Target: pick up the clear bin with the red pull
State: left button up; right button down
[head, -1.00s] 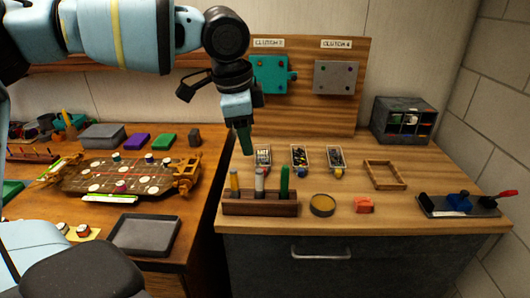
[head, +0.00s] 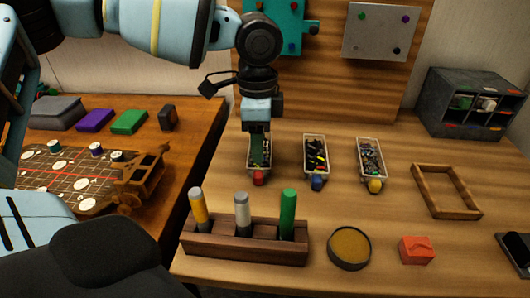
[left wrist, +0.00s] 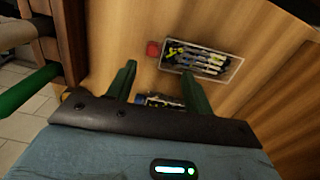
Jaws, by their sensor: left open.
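The clear bin with the red pull (head: 251,170) stands on the light wooden bench, the leftmost of three small clear bins, partly covered by my gripper in the head view. Its red pull (head: 259,179) faces the front. My left gripper (head: 260,150) hangs over this bin, pointing down. In the left wrist view the gripper (left wrist: 159,70) is open with two green fingers apart and nothing held. That view shows the bin (left wrist: 205,62) with dark and pale pieces inside, and the red pull (left wrist: 153,49) beyond the fingertips. My right gripper is not in view.
A blue-pull bin (head: 317,160) and a yellow-pull bin (head: 371,162) stand to the right. In front are a wooden holder (head: 250,245) with upright markers, a round tin (head: 349,248) and an orange block (head: 416,250). An empty wooden frame (head: 447,190) lies at right.

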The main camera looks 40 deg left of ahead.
aim_at(258, 173)
pick_arm(q)
jog(key=shift+w+f, duration=0.1)
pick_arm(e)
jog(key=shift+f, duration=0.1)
pick_arm(q)
jog(key=shift+s+f, duration=0.2)
jog(key=shift+s, duration=0.05)
notch_tip(258, 173, down, 2)
jog(key=shift+f, duration=0.1)
jog(key=f, duration=0.4)
jog(key=shift+s+d, duration=0.2)
jog(key=shift+s, duration=0.1)
jog(key=shift+f, duration=0.5)
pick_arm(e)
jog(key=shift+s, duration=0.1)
pick_arm(q)
jog(key=shift+c, duration=0.4)
